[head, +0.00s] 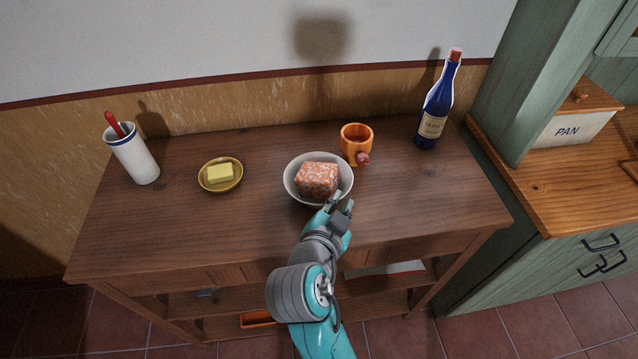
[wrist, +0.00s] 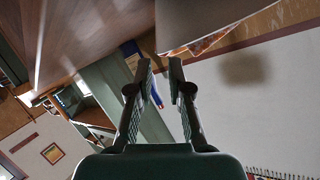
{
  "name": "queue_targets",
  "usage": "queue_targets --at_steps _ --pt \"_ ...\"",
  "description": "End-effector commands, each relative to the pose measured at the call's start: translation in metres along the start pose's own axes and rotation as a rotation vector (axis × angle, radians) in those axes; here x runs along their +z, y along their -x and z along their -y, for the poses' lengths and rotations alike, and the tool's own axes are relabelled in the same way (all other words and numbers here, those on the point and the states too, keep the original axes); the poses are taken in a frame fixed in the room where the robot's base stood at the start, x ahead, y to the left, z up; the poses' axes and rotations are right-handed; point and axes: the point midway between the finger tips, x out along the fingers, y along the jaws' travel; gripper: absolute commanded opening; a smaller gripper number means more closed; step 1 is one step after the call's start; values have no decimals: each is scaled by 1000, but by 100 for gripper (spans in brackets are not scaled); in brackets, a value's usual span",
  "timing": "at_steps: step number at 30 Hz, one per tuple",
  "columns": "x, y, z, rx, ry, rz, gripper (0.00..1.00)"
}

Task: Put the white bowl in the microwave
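The white bowl (head: 291,188) stands upright on the wooden table and holds a pinkish, speckled block (head: 318,179). Part of the bowl also shows in the wrist view (wrist: 205,18), at the top, with the block's edge below its rim. My gripper (head: 342,203) is at the bowl's front right rim in the head view. In the wrist view my gripper (wrist: 160,66) has its two fingertips apart with a gap between them, close to the rim. I cannot tell whether a finger touches the bowl. No microwave is in view.
An orange mug (head: 356,142) stands close behind the bowl, to the right. A yellow dish (head: 209,185) with butter (head: 220,174), a white cup (head: 137,163) and a blue bottle (head: 434,112) stand on the table (head: 250,228). A green cabinet (head: 510,285) is at the right.

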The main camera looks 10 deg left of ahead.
Motion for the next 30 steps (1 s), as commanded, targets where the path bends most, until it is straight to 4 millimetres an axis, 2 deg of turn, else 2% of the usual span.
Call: queue_targets --at_steps 5,15,25,26,27,28,30 --pt "0 -11 0 1 0 -1 18" --pt "0 -55 0 1 0 -1 18" --pt "0 -61 0 -1 1 0 18" --pt "0 -61 0 -1 1 0 13" --pt "0 -61 0 -1 1 0 3" --pt "0 -61 0 -1 1 0 0" --pt "0 -61 0 -1 1 0 0"
